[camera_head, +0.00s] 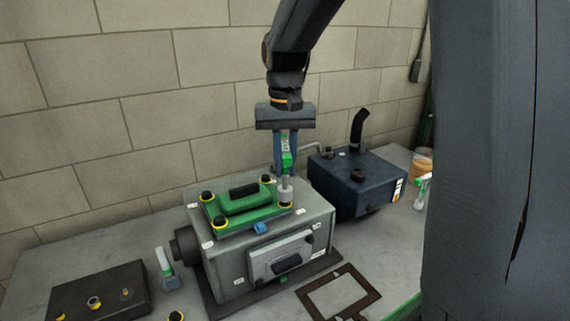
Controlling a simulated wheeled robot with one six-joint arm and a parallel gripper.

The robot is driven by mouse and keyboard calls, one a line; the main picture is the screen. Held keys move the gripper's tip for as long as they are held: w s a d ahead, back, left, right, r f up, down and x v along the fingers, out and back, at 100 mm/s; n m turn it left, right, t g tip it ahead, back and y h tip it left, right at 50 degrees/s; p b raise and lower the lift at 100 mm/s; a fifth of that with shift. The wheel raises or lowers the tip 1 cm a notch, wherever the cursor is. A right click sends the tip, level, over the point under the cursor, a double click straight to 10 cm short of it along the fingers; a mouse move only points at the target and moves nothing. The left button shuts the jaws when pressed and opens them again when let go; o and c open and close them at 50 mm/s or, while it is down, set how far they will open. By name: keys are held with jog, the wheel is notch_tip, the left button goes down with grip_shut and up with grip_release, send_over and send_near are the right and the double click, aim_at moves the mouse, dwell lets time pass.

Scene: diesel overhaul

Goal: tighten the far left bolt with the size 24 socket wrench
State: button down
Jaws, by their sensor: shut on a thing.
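The engine block (265,250) is grey, with a green cover (243,203) on top. Black bolts with yellow rings sit at the cover's corners: the far left bolt (208,195), the near left one (220,221) and the far right one (266,179). My gripper (286,157) is shut on a socket wrench with a green-and-white handle (287,162). The wrench hangs upright, its grey socket (286,192) at the cover's near right corner. The socket hides that corner's bolt; I cannot tell whether it is seated. The wrench's size mark is too small to read.
A dark blue tank (350,185) with a black pipe stands behind to the right. Another green-and-white tool (164,261) stands left of the engine. A dark tray block (98,290) lies at the left. A gasket frame (340,293) lies at the front right.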

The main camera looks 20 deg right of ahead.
jog(key=shift+n, duration=2.8)
jog(key=shift+f, duration=0.15)
jog(key=shift+f, duration=0.6)
jog(key=shift+m, duration=0.6)
jog(key=m, duration=0.6)
jog(key=shift+m, duration=0.4)
jog(key=shift+n, duration=0.4)
jog(key=c, duration=2.3)
grip_release()
grip_shut()
